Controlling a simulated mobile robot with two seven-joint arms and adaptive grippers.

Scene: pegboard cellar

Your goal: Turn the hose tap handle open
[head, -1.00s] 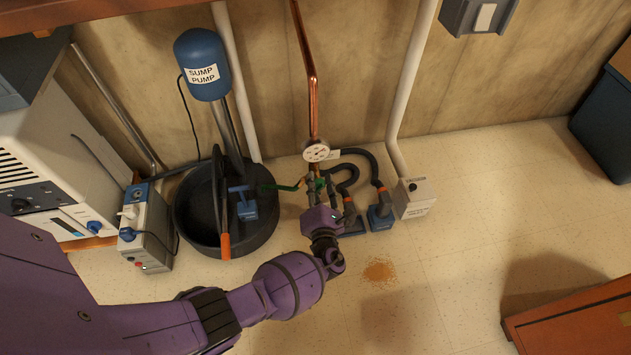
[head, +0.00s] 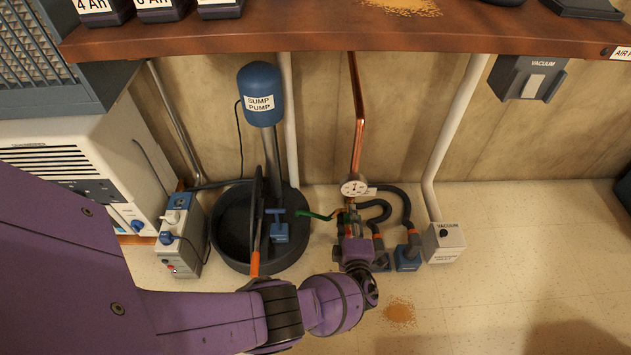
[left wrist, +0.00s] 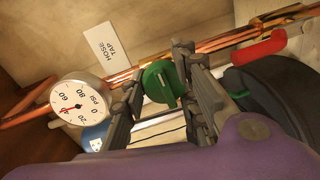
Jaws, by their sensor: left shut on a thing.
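The hose tap sits low on the wall, at the foot of a copper pipe (head: 358,130), in the head view. In the left wrist view its green handle (left wrist: 160,82) is between the fingers of my left gripper (left wrist: 165,88), which is shut on it. A white "HOSE TAP" label (left wrist: 107,45) is on the wall beside it. A round pressure gauge (left wrist: 78,103) is to the left; it also shows above the gripper in the head view (head: 354,188). My left gripper (head: 352,225) partly hides the tap there. My right gripper is not in view.
A black tub (head: 230,225) with a blue sump pump (head: 261,93) stands left of the tap. Dark hoses (head: 378,205) and a grey vacuum box (head: 444,243) are to the right. A wooden bench edge (head: 300,35) overhangs above. Floor at the right is open, with a brown patch (head: 400,312).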

